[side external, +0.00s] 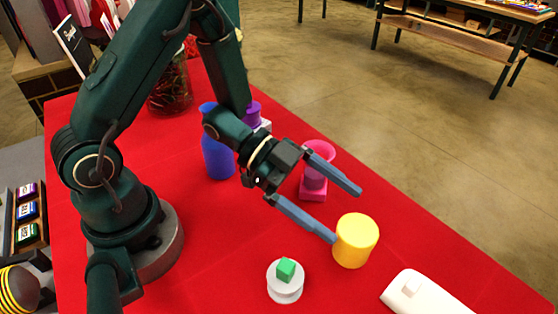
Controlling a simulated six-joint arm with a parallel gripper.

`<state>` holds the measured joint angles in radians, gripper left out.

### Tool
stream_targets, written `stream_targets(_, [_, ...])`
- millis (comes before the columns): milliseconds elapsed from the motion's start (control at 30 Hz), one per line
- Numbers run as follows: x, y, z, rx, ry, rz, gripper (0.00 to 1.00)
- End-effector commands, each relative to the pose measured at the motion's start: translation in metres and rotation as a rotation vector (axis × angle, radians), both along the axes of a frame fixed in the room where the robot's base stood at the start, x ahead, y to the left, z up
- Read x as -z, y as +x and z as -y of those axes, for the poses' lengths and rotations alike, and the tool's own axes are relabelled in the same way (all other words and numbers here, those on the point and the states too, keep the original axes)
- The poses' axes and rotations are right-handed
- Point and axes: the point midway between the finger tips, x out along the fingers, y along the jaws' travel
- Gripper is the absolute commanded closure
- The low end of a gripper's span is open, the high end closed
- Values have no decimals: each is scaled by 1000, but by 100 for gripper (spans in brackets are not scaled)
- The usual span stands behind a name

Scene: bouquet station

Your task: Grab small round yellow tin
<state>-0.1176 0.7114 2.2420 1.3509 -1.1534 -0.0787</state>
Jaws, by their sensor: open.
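The small round yellow tin (355,241) stands upright on the red tabletop, right of centre in the side external view. My gripper (347,215) is open, its two blue-grey fingers spread and pointing to the right toward the tin. The nearer finger's tip overlaps the tin's left edge in the picture; I cannot tell whether it touches. The farther finger's tip is above and behind the tin in the picture. Nothing shows between the fingers.
A pink vase-like object (317,158) stands behind the gripper, and a blue vase (217,158) to its left. A white round piece with a green cube (286,270) sits in front. A white object (424,296) lies at the front right. Red table (225,240) is clear left of centre.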

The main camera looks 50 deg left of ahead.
Motion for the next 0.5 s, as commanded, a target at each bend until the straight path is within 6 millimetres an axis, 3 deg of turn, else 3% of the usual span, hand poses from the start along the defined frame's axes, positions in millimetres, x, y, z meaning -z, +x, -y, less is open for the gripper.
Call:
stream_targets(100, [14, -5, -1, -8, -5, -55, 0])
stream_targets(267, [21, -5, 3, -10, -6, -74, 0])
stream_targets(500, [31, 5, 27, -9, -5, -72, 0])
